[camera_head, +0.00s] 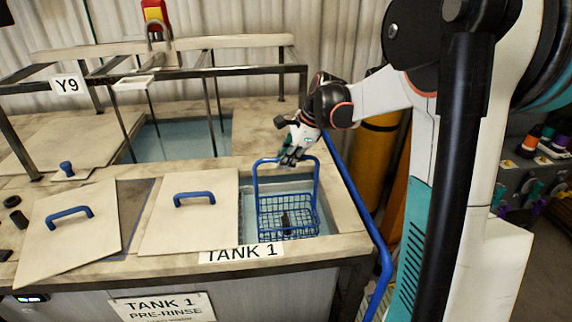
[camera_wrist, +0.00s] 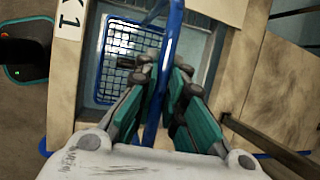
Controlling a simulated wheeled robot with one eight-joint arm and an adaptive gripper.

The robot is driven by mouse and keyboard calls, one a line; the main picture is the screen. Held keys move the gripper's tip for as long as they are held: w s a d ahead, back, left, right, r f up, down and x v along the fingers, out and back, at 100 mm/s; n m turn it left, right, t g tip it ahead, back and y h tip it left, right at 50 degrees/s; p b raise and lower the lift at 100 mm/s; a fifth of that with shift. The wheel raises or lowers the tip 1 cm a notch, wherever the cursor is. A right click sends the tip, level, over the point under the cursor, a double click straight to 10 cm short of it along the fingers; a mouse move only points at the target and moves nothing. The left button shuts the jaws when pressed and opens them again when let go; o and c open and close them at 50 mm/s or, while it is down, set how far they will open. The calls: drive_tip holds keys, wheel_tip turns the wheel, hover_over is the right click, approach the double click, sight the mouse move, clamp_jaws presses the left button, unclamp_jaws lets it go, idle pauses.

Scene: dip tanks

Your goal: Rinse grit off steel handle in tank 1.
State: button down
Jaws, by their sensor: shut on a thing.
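A blue wire basket (camera_head: 263,226) with a tall hoop handle (camera_head: 316,185) is in the open part of tank 1 (camera_head: 328,222). My gripper (camera_head: 291,158) is shut on the top of the hoop. In the wrist view, the blue hoop (camera_wrist: 170,40) runs between the fingers of my gripper (camera_wrist: 165,72), with the basket mesh (camera_wrist: 122,82) below. A small dark piece (camera_head: 285,221) lies in the basket and also shows in the wrist view (camera_wrist: 126,63); it may be the steel handle. Grit on it is too small to tell. How deep the basket sits in the water is unclear.
A pale lid (camera_head: 190,225) with a blue grip lies left of the opening, and another lid (camera_head: 68,240) lies farther left. A metal frame (camera_head: 235,72) stands over the rear tank (camera_head: 178,140). A blue rail (camera_head: 360,200) runs along the right edge.

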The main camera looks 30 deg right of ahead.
wheel_tip(320, 180, up, 9)
drive_tip(key=p, duration=0.5)
drive_tip(key=shift+r, duration=0.15)
